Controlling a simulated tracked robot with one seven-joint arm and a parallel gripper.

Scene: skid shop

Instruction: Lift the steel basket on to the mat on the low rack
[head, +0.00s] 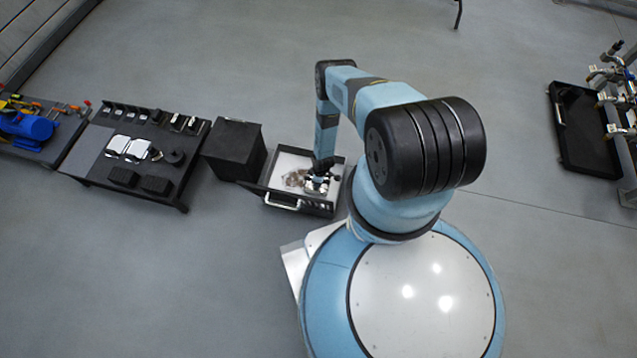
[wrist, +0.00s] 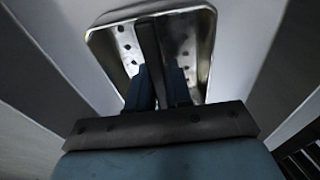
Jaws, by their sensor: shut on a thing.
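The steel basket (wrist: 200,45) fills the top middle of the wrist view as a shiny rectangular pan with round holes. A dark bar (wrist: 148,45), seemingly its handle, crosses the middle of it. My gripper (wrist: 158,84) is shut on this bar, with its blue fingers on either side. In the head view my gripper (head: 320,178) points down into an open drawer (head: 317,207) with a pale inside. The basket shows there as a small shiny patch (head: 317,187), partly hidden by my gripper. I cannot tell whether it touches the drawer floor. I cannot make out the mat for certain.
A black box (head: 234,146) stands left of the drawer. Further left is a low dark rack (head: 90,160) with pale pieces and black blocks, then a bench with a blue machine (head: 28,127). A black tray (head: 583,130) lies at the far right.

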